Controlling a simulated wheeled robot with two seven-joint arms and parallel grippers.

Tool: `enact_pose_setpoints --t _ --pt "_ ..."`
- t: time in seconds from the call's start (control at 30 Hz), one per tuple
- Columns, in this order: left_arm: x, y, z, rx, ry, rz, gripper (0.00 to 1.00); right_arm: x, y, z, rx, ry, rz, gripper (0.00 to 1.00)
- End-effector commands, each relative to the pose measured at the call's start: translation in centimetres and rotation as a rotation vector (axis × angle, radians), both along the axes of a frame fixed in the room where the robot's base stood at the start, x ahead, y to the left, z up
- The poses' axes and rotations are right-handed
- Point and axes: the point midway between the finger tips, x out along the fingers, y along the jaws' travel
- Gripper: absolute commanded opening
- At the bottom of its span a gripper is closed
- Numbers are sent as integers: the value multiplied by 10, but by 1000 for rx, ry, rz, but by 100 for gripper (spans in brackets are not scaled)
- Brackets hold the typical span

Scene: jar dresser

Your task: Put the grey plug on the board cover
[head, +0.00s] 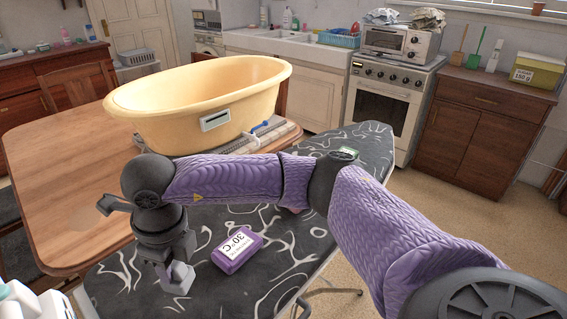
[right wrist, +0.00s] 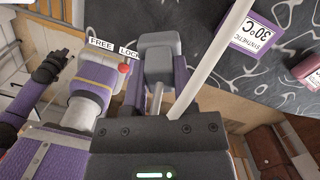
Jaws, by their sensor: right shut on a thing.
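My right gripper (head: 172,262) points down over the left front part of the board cover (head: 300,215), which is black with white swirls. It is shut on the grey plug (head: 178,280), a small blocky grey piece at its tips. The plug also shows in the right wrist view (right wrist: 160,60), ahead of the gripper body. I cannot tell whether the plug touches the cover or hangs just above it. A dark jointed part at the left of the right wrist view may be my left gripper (right wrist: 48,68); its jaws are unclear.
A purple box marked 30°C (head: 237,250) lies on the cover just right of the plug. The cover in front of the purple box looks clear.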

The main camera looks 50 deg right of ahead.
Motion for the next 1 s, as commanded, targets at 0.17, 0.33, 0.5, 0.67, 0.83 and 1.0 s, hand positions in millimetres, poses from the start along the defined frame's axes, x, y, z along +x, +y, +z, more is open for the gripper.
enact_pose_setpoints --t 0.17,0.33,0.5,0.67,0.83,1.0 --pt "1 -1 7 -2 -3 0 0 11 5 2 2 0 -647 0" --pt "1 -2 10 -3 -5 0 0 17 7 2 0 2 -1112 0" --pt "2 -3 10 -5 -6 0 0 20 8 2 0 1 -1297 0" --pt "1 -3 8 -5 -6 0 0 19 7 -7 -1 3 -1309 0" --pt "0 -4 -2 -7 -2 1 0 19 7 -46 -3 5 -1306 0" --pt "-1 -4 -11 -7 2 1 0 19 7 -79 -3 4 -1305 0"
